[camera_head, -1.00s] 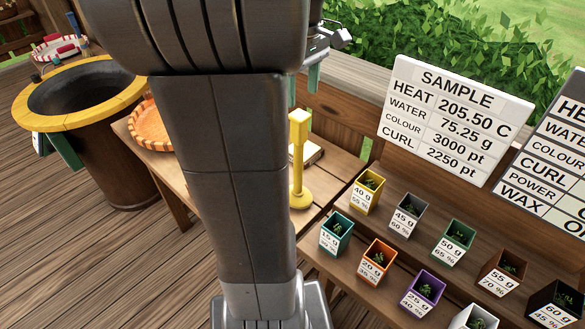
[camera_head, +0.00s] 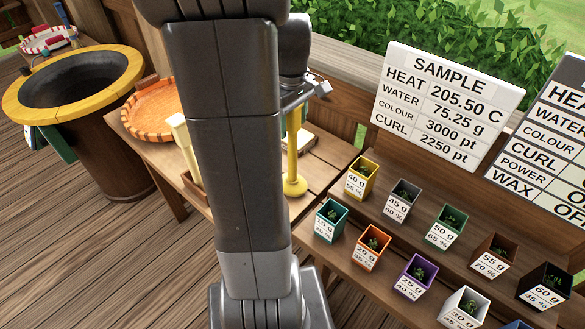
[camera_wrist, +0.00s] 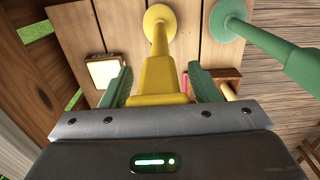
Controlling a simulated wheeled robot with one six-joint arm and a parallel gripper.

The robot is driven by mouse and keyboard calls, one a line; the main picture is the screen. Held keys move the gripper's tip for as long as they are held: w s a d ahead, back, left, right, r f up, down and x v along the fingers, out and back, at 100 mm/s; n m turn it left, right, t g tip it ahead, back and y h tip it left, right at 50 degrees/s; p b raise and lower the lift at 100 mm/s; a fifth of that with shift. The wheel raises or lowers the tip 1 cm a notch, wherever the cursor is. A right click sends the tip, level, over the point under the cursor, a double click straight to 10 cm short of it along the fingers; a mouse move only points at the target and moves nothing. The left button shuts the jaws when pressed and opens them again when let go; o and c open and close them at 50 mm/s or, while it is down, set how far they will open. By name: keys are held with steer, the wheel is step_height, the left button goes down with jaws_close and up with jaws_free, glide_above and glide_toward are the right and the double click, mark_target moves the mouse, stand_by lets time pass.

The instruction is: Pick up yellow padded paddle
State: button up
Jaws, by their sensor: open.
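The yellow padded paddle (camera_head: 293,158) stands upright on the wooden table, its round base down. My arm partly hides it. In the wrist view the paddle (camera_wrist: 160,78) rises from its round base and its thick upper part lies between the two green fingers. My gripper (camera_wrist: 161,82) is open around it, with a finger on each side. A small gap shows on the right; contact on the left is hard to tell. In the head view my gripper (camera_head: 293,118) is at the paddle's upper part, mostly hidden.
A green paddle (camera_wrist: 270,42) with a round base stands close to the right in the wrist view. A cream-topped upright piece (camera_head: 184,143) and an orange round tray (camera_head: 152,108) are on the table. Several labelled pots, such as the yellow one (camera_head: 361,178), stand at the right.

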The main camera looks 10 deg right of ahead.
steer(key=shift+c, duration=0.3)
jaws_close()
steer(key=shift+r, duration=0.1)
step_height(320, 180, up, 10)
steer(key=shift+c, duration=2.1)
jaws_free()
jaws_close()
